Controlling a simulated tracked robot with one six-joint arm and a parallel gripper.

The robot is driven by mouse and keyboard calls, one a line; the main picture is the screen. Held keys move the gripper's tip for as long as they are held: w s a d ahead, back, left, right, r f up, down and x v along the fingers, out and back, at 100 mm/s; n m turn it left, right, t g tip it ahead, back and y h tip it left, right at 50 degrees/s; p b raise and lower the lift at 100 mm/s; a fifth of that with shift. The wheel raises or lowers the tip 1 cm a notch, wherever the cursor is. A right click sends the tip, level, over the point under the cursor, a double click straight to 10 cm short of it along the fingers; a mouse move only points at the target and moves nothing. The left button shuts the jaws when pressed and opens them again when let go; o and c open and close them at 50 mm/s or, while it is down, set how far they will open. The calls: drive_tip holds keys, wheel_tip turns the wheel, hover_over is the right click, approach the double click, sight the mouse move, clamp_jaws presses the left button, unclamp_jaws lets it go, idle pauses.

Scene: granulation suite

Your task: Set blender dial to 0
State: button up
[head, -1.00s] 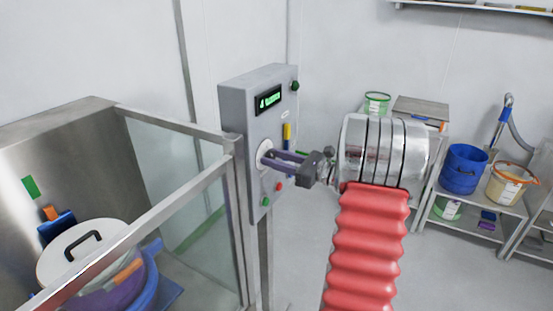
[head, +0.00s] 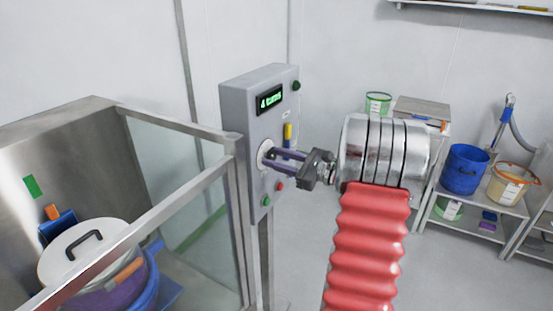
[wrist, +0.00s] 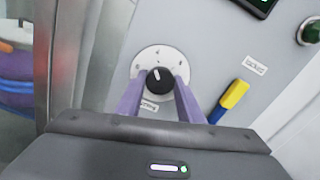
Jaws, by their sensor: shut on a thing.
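The blender dial (wrist: 160,80) is a black knob with a white pointer line on a round white plate with small marks. In the wrist view its pointer points up, slightly left. The two purple fingers of my gripper (wrist: 161,76) are shut on the knob, one on each side. In the head view my gripper (head: 270,156) reaches the dial from the right, and its fingers partly hide it. The dial sits on a grey control box (head: 236,120). The box's green display (head: 270,99) reads "4 turns".
A yellow and blue lever (wrist: 233,95) is close right of the dial. A green button (head: 265,201) and a red one (head: 279,186) sit below it. A glass-panelled metal rail (head: 190,150) stands left of the box. Shelves with buckets (head: 465,168) are at right.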

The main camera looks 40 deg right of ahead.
drive_tip(key=n, duration=0.5)
drive_tip(key=shift+d, duration=0.1)
drive_tip(key=shift+n, duration=2.1)
drive_tip(key=shift+f, duration=0.1)
drive_tip(key=o, duration=1.1)
drive_tip(key=shift+c, duration=0.2)
drive_tip(key=v, duration=1.3)
drive_tip(key=shift+s, duration=0.45)
